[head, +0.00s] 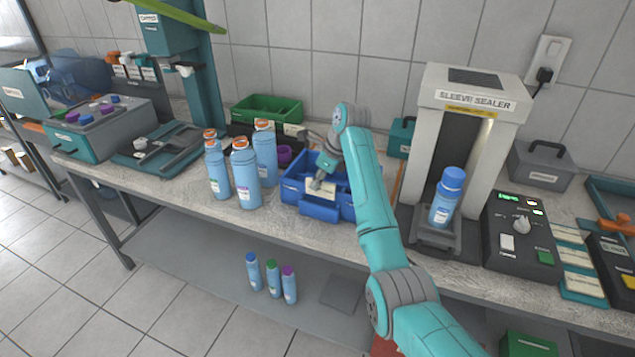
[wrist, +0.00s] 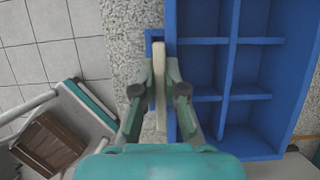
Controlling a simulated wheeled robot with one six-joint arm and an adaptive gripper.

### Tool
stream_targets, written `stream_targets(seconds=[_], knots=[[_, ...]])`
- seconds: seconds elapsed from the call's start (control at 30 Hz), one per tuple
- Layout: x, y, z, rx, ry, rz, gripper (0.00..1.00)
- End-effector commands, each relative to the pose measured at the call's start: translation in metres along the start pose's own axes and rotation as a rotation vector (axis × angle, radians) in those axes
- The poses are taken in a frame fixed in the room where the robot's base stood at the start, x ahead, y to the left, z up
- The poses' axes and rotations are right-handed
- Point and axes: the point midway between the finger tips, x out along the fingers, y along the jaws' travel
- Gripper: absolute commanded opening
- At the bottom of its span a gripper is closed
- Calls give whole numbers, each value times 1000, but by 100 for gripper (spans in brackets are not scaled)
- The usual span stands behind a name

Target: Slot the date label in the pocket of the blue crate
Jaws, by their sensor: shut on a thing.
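The blue crate (head: 318,209) stands on the bench, with its divided compartments (wrist: 245,60) filling the right of the wrist view. The date label (head: 323,189) is a cream card at the crate's near side. It shows edge-on in the wrist view (wrist: 159,75), beside the crate's outer wall. My gripper (head: 319,181) is shut on the label, one finger on each face in the wrist view (wrist: 160,90). A blue pocket (wrist: 150,38) juts from the crate wall at the label's far end. I cannot tell whether the label's lower edge is inside it.
Several blue bottles with orange caps (head: 242,175) stand left of the crate. A green crate (head: 267,108) is behind it. The sleeve sealer (head: 478,100), holding a blue bottle (head: 447,197), stands to the right. Bench top shows in front of the bottles.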

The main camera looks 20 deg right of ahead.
Motion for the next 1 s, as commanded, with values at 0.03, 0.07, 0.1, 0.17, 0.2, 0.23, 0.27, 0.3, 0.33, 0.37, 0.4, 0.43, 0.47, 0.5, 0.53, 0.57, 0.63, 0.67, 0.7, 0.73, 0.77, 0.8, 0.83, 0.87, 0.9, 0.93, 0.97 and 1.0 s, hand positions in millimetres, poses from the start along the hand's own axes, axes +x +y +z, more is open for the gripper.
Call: stream_targets(seconds=[0.03, 0.07, 0.1, 0.17, 0.2, 0.23, 0.27, 0.3, 0.33, 0.37, 0.4, 0.43, 0.47, 0.5, 0.53, 0.57, 0.63, 0.67, 0.7, 0.73, 0.77, 0.8, 0.83, 0.87, 0.9, 0.93, 0.97, 1.0], knots=[[0, 0, 0, 0, 0, 0, 0], [0, 0, 0, 0, 0, 0, 0], [0, 0, 0, 0, 0, 0, 0], [0, 0, 0, 0, 0, 0, 0], [0, 0, 0, 0, 0, 0, 0], [0, 0, 0, 0, 0, 0, 18], [0, 0, 0, 0, 0, 0, 25], [0, 0, 0, 0, 0, 0, 35], [0, 0, 0, 0, 0, 0, 40], [0, 0, 0, 0, 0, 0, 40], [0, 0, 0, 0, 0, 0, 40], [0, 0, 0, 0, 0, 0, 40], [0, 0, 0, 0, 0, 0, 40], [0, 0, 0, 0, 0, 0, 40], [0, 0, 0, 0, 0, 0, 40], [0, 0, 0, 0, 0, 0, 40], [-1, 0, 0, 0, 0, 0, 40], [-3, 0, 0, 0, 0, -1, 40], [-5, 0, 0, 0, -1, -1, 40], [-8, -1, 0, 0, -1, -2, 40], [-12, -1, 0, 0, -1, -2, 40], [-18, -1, 0, 0, -1, -2, 40], [-22, -1, 0, 0, -2, -3, 40], [-27, -1, 0, 0, -2, -3, 40], [-34, -1, 1, -1, -2, -3, 40], [-38, -1, 1, -1, -3, -3, 40], [-43, -1, 1, -1, -2, -2, 40], [-49, 0, 0, -1, -1, -1, 40]])
